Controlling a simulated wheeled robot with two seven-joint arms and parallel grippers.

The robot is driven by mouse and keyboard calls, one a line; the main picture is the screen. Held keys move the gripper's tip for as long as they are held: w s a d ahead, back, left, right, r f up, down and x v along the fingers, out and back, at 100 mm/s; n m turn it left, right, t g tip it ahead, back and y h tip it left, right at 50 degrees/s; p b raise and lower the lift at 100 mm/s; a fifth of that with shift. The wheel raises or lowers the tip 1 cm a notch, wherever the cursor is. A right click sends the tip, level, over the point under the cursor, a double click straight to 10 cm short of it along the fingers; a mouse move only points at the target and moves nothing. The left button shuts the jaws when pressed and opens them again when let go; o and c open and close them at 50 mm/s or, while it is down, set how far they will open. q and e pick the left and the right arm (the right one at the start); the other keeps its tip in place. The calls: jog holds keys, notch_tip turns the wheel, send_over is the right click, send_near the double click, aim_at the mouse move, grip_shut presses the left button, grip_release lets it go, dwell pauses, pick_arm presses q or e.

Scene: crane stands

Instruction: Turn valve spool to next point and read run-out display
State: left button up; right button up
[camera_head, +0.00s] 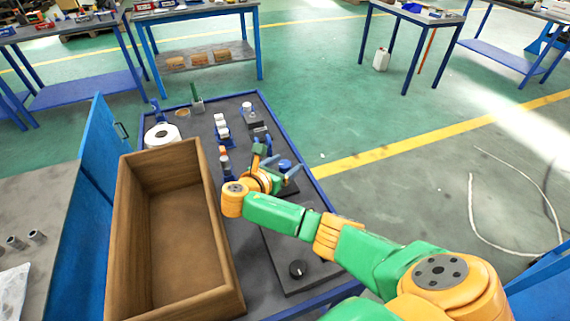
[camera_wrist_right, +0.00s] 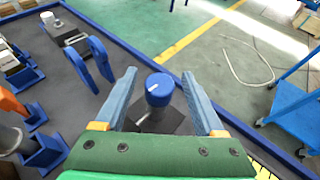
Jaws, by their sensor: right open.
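My right gripper (camera_head: 278,160) is open over the workbench, right of the wooden box. In the right wrist view its two blue fingers (camera_wrist_right: 160,74) stand apart on either side of a blue round-topped part (camera_wrist_right: 159,86) with a white mark. No contact between fingers and part is clear. The blue part (camera_head: 286,164) also shows between the fingers in the head view, on a dark base. I cannot tell whether it belongs to the valve spool. Two blue upright plates (camera_wrist_right: 88,65) stand left of the gripper. No readable run-out display shows. My left gripper is out of view.
An open wooden box (camera_head: 232,285) fills the bench's left front. A white roll (camera_head: 161,136) and a small dark block with a white top (camera_head: 252,122) stand farther back. Floor to the right is mostly clear.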

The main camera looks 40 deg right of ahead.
aim_at(285, 165)
notch_tip(285, 165, up, 4)
jog(key=shift+s+a+r+p, duration=0.15)
jog(key=shift+p, duration=0.7)
jog(key=s+a+r+p, duration=0.7)
jog(key=s+r+p, duration=0.1)
jog(key=s, duration=0.3)
jog(key=shift+s+r, duration=0.3)
jog(key=shift+r, duration=0.05)
